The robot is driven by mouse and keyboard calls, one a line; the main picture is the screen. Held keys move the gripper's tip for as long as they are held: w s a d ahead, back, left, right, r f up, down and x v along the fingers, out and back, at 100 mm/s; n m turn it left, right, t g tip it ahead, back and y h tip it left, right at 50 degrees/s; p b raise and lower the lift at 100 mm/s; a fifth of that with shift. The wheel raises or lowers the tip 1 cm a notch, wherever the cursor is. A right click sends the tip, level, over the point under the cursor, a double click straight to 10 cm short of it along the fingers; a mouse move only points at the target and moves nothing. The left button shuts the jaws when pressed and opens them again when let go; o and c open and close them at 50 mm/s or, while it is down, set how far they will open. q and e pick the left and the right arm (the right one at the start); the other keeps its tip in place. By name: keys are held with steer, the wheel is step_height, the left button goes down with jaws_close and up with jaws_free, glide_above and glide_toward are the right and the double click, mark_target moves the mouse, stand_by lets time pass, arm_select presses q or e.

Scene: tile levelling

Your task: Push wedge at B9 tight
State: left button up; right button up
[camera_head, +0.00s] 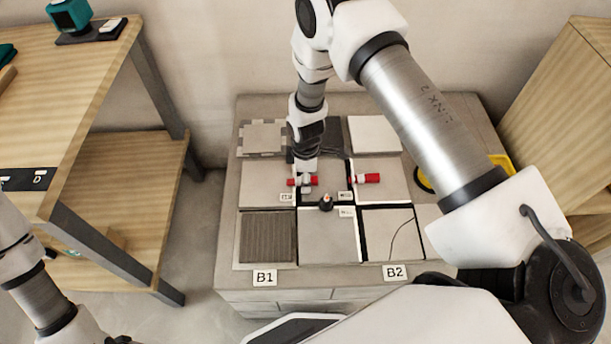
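A red wedge (293,182) lies at the joint on the left of the middle tile gap, partly hidden by my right gripper (306,174). The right gripper points down at this wedge, touching or just above it; I cannot tell which, nor whether its fingers are shut. A second red wedge (367,178) lies at the joint to the right. A dark upright piece with a light tip (326,203) stands at the joint in front. Small white tags (287,197) lie near the joints; their lettering is too small to read surely. Only part of my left arm shows, at lower left.
A wooden shelf table (75,90) stands left, another wooden unit (560,100) right. A yellow and black object (500,163) is partly behind my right arm.

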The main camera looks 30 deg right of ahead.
step_height(320, 180, up, 12)
stand_by(0.4)
